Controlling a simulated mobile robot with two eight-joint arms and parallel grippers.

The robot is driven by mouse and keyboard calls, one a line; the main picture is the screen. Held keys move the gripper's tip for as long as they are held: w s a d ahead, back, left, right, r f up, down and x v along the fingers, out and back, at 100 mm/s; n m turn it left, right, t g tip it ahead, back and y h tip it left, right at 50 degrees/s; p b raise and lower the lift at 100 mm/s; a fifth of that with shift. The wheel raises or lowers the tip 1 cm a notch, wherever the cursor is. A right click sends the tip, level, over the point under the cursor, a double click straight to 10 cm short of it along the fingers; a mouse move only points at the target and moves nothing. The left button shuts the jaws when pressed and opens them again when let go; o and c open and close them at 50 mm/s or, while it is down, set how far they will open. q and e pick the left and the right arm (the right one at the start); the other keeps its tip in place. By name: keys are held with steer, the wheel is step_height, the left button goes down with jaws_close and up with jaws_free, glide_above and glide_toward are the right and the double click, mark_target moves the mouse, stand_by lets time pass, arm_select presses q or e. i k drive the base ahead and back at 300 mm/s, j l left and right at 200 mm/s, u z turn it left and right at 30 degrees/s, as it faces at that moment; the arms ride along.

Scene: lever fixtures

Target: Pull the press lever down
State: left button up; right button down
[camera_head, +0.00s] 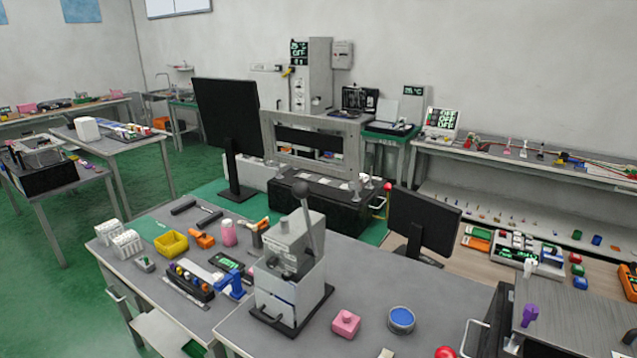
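The press (289,270) is a light grey and white machine on a dark base plate, standing on the grey table in the middle of the head view. Its lever (307,215) is a dark rod with a round black knob (300,189) at the top. The lever stands nearly upright and leans slightly toward the left at its top. Neither of my grippers shows in the head view, and nothing touches the lever.
Monitors (424,219) stand behind. The space right of the press is fairly clear.

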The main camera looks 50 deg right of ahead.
mark_target(301, 190)
steer(key=z, duration=1.6)
